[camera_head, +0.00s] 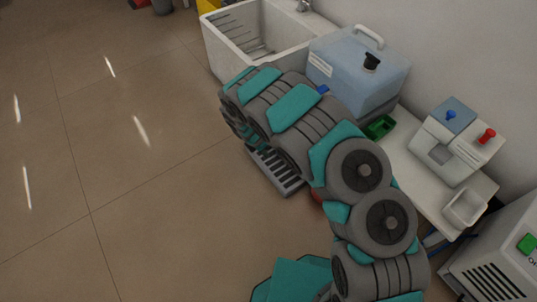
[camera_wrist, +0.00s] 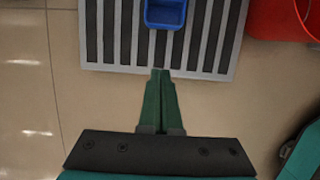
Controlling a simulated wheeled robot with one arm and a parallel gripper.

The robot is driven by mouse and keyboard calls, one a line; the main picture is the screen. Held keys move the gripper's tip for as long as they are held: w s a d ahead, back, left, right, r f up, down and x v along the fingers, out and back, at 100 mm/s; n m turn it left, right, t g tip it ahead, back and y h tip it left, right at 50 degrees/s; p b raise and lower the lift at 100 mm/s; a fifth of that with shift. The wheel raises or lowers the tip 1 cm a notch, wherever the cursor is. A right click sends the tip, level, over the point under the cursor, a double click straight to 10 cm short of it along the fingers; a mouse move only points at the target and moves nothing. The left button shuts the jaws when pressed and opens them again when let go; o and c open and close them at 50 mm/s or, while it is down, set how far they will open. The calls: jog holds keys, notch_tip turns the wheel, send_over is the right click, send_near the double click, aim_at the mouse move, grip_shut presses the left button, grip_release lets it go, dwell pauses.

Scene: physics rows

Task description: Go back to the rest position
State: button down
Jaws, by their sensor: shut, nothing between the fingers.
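My gripper (camera_wrist: 160,73) shows in the wrist view with its two green fingers pressed together and nothing between them. It points at the near edge of a grey grate with dark slots (camera_wrist: 206,40), over the tan floor. In the head view my teal and grey arm reaches out over the floor beside the bench and hides the gripper. Part of the grate (camera_head: 286,184) shows below the arm there.
A blue tray (camera_wrist: 166,12) lies over the grate, with a red bucket (camera_wrist: 284,18) to its right. A white sink (camera_head: 222,50), a blue case (camera_head: 345,75), a green tray (camera_head: 380,127) and a white device (camera_head: 455,150) line the wall. The floor at left is clear.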

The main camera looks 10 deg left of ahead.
jog(key=shift+v, duration=1.9)
jog(key=shift+d, duration=0.1)
jog(key=w+d+r+m+h+p, duration=0.15)
jog(key=d+r+m, duration=0.45)
jog(key=d+r, duration=0.65)
jog(key=s+d+r+m+g+p, duration=0.1)
jog(key=s+d+r+m, duration=0.25)
jog(key=d+r, duration=0.3)
jog(key=s+d+r+m+g, duration=0.1)
jog(key=s+d+r+m, duration=0.1)
jog(key=d+r+m, duration=0.35)
jog(key=s+d+r+m+g+y+p, duration=0.1)
jog(key=s+d+r+m, duration=0.55)
jog(key=s+r, duration=0.5)
jog(key=s+r+m+y+p, duration=0.1)
jog(key=s+r+m, duration=0.1)
jog(key=s, duration=0.7)
jog(key=s+d+r+m+g+y, duration=0.1)
jog(key=s+m, duration=0.3)
jog(key=s, duration=0.6)
jog(key=shift+s+r+y+p, duration=0.3)
jog(key=shift+r+y+p, duration=0.1)
jog(key=shift+r, duration=0.4)
jog(key=shift+d+m, duration=0.1)
jog(key=shift+m, duration=0.15)
